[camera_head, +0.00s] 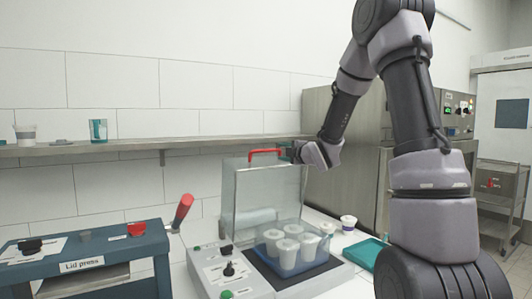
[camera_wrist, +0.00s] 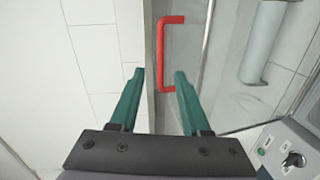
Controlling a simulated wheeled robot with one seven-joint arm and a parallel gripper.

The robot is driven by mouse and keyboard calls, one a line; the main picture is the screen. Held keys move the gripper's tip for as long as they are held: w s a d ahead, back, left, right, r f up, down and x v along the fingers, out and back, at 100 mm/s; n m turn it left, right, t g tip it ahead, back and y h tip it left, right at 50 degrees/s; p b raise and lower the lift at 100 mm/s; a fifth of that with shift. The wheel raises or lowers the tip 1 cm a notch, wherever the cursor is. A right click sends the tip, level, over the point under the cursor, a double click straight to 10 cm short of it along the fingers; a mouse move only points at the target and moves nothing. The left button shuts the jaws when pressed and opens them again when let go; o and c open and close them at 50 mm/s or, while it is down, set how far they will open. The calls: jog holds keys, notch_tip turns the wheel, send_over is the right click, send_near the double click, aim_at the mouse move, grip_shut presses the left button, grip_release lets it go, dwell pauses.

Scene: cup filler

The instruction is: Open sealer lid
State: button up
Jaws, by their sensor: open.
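The sealer (camera_head: 215,268) is a pale machine with knobs on its front left. Its clear lid (camera_head: 255,195) stands raised and upright behind the cups. The lid's red handle (camera_head: 265,152) is at its top edge. My gripper (camera_head: 293,152) is at the right end of the handle, partly hidden by my wrist. In the wrist view, my gripper (camera_wrist: 159,72) is open, and the bar of the red handle (camera_wrist: 160,50) shows between the fingertips. I cannot tell whether the fingers touch it. Several white cups (camera_head: 288,248) sit in a blue tray (camera_head: 310,262) on the sealer.
A lid press (camera_head: 85,264) with a red-gripped lever (camera_head: 182,211) stands to the left. A lone cup (camera_head: 348,223) and a teal tray (camera_head: 364,253) are right of the sealer. A wall shelf (camera_head: 135,145) runs behind. A steel cabinet (camera_head: 355,125) stands at the back right.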

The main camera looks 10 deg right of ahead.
aim_at(267, 151)
jog(key=shift+n+y, duration=0.5)
jog(key=shift+n, duration=0.3)
jog(key=x, duration=1.1)
jog(key=shift+w+a+f, duration=0.25)
jog(key=shift+w+a, duration=0.05)
jog(key=shift+a, duration=0.05)
grip_shut()
jog(key=shift+s+d, duration=0.1)
jog(key=shift+s, duration=0.05)
